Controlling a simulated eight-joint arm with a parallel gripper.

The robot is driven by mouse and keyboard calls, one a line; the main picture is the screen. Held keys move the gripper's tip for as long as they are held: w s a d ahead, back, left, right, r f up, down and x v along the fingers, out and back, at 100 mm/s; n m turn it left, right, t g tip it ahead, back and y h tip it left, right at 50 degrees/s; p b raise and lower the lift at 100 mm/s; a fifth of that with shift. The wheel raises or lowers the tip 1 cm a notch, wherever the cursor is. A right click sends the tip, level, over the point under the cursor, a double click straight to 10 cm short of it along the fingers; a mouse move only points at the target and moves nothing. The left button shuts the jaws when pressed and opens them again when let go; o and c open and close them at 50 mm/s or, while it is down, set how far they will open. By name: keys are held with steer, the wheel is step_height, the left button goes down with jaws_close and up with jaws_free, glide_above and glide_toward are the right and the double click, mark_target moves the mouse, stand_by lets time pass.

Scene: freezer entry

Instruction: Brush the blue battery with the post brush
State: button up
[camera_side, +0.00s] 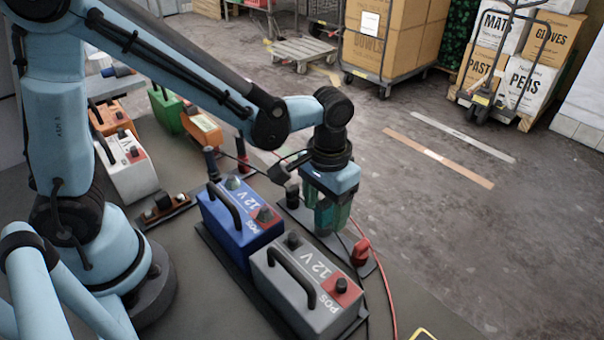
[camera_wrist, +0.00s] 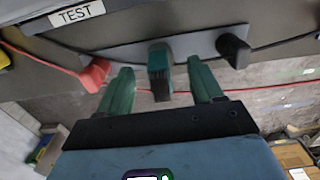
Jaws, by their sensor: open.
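The blue battery (camera_side: 240,225), marked 12 V with a black handle, a grey post and a red-based post, stands upright left of my gripper (camera_side: 328,226) in the side view. My gripper is lowered over a dark strip. In the wrist view its open green fingers (camera_wrist: 159,62) stand either side of a dark, green-edged upright piece (camera_wrist: 160,70) on a grey plate (camera_wrist: 198,43). This piece may be the post brush; I cannot tell for sure, nor whether the fingers touch it. In the side view the fingers hide it.
A grey battery (camera_side: 300,285) stands close in front of the blue one. A red clamp-like piece (camera_side: 361,251) and a black one (camera_side: 292,193) flank my gripper, with cables nearby. White (camera_side: 126,165), orange and green batteries stand behind left.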

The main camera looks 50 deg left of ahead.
steer(key=shift+f, duration=1.25)
steer(key=c, duration=1.2)
steer(key=shift+o, duration=0.2)
steer(key=shift+r, duration=0.15)
step_height(320, 180, up, 14)
steer(key=shift+s+a+r, duration=0.25)
steer(key=shift+s+a, duration=0.35)
steer(key=shift+s, duration=1.15)
steer(key=shift+s+a+r, duration=0.2)
steer(key=shift+s+a, duration=0.35)
steer(key=shift+s, duration=1.15)
steer(key=shift+s+a+r, duration=0.25)
steer(key=shift+s+a, duration=0.35)
steer(key=shift+s, duration=1.15)
